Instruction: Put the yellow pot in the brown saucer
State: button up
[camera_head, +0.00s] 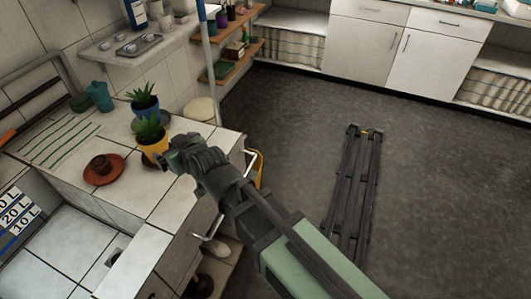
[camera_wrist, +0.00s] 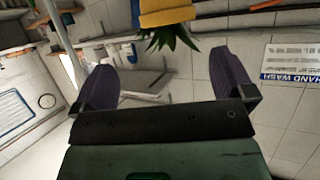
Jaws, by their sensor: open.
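The yellow pot (camera_head: 152,150) with a spiky green plant stands upright on the tiled counter in the head view. It also shows upside down at the top edge of the wrist view (camera_wrist: 166,13), partly cut off. The brown saucer (camera_head: 101,179) lies on the counter to the left of the pot and nearer the sink, with a darker brown raised shape in its middle. My gripper (camera_head: 176,155) is just right of the yellow pot. In the wrist view my gripper (camera_wrist: 168,78) has its two fingers wide apart with nothing between them. Whether it touches the pot is unclear.
A blue pot with a plant (camera_head: 146,107) stands close behind the yellow pot. A teal container (camera_head: 99,96) is further left on the counter. The sink (camera_head: 60,240) opens at the lower left. A wall shelf (camera_head: 140,45) holds a metal tray.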

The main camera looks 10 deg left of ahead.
jog(key=w+d+f+m+g+h, duration=0.1)
jog(key=w+d+f+m+h, duration=0.2)
jog(key=d, duration=0.8)
jog(key=w+d+f+m+g+h, duration=0.1)
jog(key=w+d+f+h, duration=0.3)
jog(key=d, duration=0.8)
jog(key=s+d+f+m+g+h, duration=0.1)
jog(key=s+d+m+g, duration=0.2)
jog(key=d, duration=0.9)
jog(key=s+d+f+m+g+h, duration=0.2)
jog(key=s+d+m, duration=0.1)
jog(key=d, duration=1)
jog(key=shift+s+f+m+g+h, duration=0.15)
jog(key=shift+s+m+g+h, duration=0.15)
jog(key=shift+s+m+g, duration=0.1)
notch_tip(320, 180, up, 8)
jog(key=p, duration=0.8)
jog(key=shift+w, duration=0.1)
